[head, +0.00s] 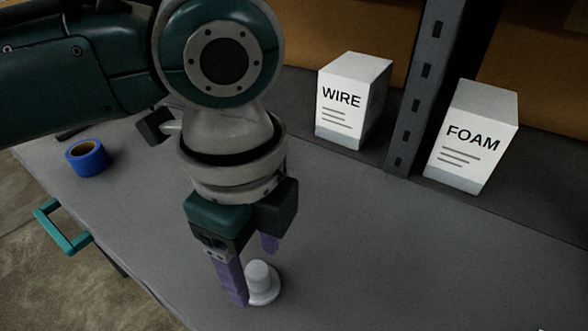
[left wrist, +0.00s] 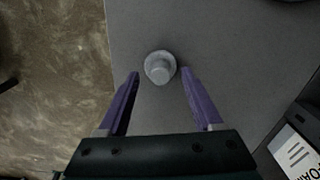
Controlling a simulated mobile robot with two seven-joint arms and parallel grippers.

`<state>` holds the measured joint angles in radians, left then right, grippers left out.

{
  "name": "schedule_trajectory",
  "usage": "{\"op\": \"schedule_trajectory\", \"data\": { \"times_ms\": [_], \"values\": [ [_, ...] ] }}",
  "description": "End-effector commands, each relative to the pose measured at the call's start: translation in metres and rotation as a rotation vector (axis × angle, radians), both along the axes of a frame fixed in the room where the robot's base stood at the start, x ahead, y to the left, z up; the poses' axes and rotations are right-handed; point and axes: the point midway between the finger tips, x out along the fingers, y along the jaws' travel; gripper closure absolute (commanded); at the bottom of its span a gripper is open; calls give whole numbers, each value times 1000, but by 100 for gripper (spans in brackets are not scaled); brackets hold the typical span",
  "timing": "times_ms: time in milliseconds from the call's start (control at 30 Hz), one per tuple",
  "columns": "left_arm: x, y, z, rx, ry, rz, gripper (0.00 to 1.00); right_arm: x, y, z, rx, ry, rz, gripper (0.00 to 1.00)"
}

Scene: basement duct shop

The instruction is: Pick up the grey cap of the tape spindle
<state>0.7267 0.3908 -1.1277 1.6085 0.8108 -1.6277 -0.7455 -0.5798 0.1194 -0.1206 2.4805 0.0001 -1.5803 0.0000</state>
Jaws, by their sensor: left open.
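The grey cap (head: 259,274) of the tape spindle is a round knob on a wider flange, standing on the grey table near its front edge. In the left wrist view the cap (left wrist: 160,68) lies just ahead of the fingertips, centred between the lines of the two fingers. My left gripper (head: 254,272) points down at the cap with its purple fingers apart. In the left wrist view the left gripper (left wrist: 160,84) is open and empty. One finger hides part of the flange in the head view. My right gripper is in neither view.
A roll of blue tape (head: 87,158) lies at the left of the table (head: 430,265). The WIRE box (head: 345,108) and FOAM box (head: 468,140) stand at the back beside a dark metal post (head: 425,80). A teal handle (head: 60,228) sticks out at the front edge. The table's right side is clear.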

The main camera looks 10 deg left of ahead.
Motion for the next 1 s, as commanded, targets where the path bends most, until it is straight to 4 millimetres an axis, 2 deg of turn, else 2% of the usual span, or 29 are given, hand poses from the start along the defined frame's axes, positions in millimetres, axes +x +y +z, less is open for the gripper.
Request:
{"op": "schedule_trajectory", "data": {
  "times_ms": [33, 133, 400, 1000],
  "values": [
    [-1, 0, -9, 0, 3, 1, 33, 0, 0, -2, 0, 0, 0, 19],
    [-1, 0, -19, 1, 1, -1, 33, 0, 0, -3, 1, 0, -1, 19],
    [0, 0, -21, 0, -1, -1, 34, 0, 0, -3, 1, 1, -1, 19],
    [-1, 0, -21, 0, 0, 0, 100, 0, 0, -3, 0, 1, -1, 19]
  ]
}}
